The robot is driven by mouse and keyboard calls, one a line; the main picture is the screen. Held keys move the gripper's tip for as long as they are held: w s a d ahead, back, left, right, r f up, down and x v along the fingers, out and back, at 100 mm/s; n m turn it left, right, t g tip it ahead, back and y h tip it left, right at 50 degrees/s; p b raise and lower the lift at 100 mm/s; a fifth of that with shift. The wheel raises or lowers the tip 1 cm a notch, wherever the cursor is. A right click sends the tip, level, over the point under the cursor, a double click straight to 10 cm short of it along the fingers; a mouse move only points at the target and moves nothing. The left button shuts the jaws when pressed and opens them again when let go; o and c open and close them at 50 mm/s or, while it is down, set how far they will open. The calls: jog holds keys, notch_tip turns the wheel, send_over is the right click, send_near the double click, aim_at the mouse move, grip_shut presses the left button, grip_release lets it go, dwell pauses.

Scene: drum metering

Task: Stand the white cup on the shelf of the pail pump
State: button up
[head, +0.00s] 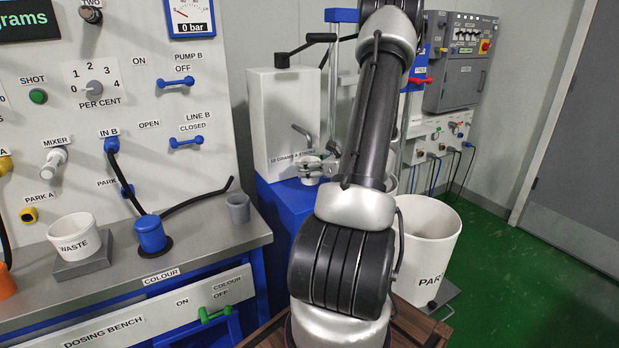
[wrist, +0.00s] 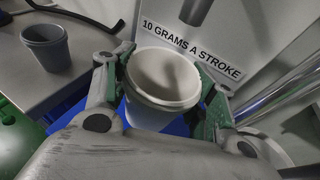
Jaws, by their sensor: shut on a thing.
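The white cup (wrist: 140,112) is upright between the fingers of my gripper (wrist: 163,92), which is shut on it. The cup looks empty. In the head view, my gripper (head: 318,168) and a little of the cup (head: 311,181) show in front of the pail pump (head: 285,105), a white box marked 10 grams a stroke. The pump's grey spout (wrist: 196,8) is just beyond the cup. The pump's blue stand (head: 272,215) is below the cup, its top partly hidden by my arm. I cannot tell whether the cup touches it.
A grey cup (head: 238,208) stands at the right end of the dosing bench (head: 190,257), left of the pump; it also shows in the wrist view (wrist: 47,47). A waste tub (head: 75,238) and a blue coupling (head: 150,235) are on the bench. A large white drum (head: 428,245) stands right.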

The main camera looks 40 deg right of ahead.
notch_tip(320, 180, down, 4)
jog(key=shift+r, duration=0.25)
jog(key=shift+w+f, duration=0.15)
jog(key=shift+f, duration=0.1)
jog(key=shift+f, duration=0.15)
jog(key=o, duration=1.1)
jog(key=shift+d, duration=0.1)
